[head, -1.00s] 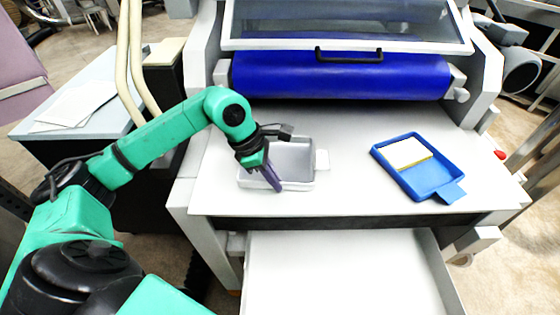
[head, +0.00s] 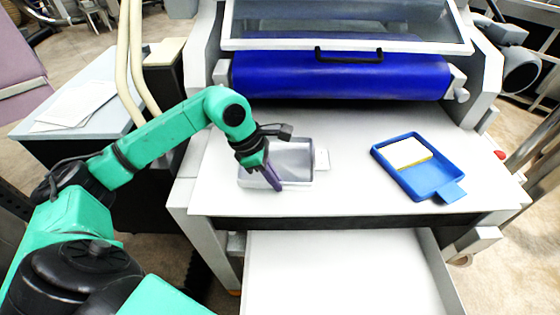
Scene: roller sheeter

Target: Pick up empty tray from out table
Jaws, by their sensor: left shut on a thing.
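An empty white-grey tray (head: 295,160) sits on the white out table (head: 340,185) of the roller machine, left of its middle, with a small tab on its right side. The tray looks level and on or very close to the table. My right gripper is not in the head view.
A blue tray (head: 447,174) holding a white and yellow block (head: 408,152) stands on the right of the table. The blue roller (head: 340,78) and its clear guard lie behind. A white open drawer or bin (head: 340,270) is below the front edge.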

